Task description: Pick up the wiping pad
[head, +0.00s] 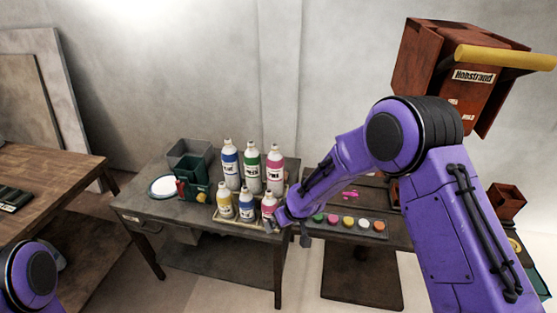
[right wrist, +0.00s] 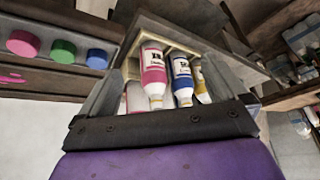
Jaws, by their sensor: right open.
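I cannot make out a wiping pad with certainty in either view. A small yellow item (head: 201,197) lies by the green bin on the grey table in the head view; it is too small to identify. My right gripper (head: 285,232) is at the table's right front corner, beside the front pink bottle (head: 268,205). In the right wrist view the gripper (right wrist: 165,65) is open, with the pink bottle (right wrist: 153,65) and blue bottle (right wrist: 182,80) showing beyond and between its fingers. Nothing is seen held. My left gripper is out of view.
Several bottles stand in a shallow tray (head: 237,221) on the grey table (head: 152,210). A green bin (head: 193,172) and white plate (head: 163,187) are to their left. A rack of paint pots (head: 348,224) and a pink splotch (head: 350,194) are on the right table.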

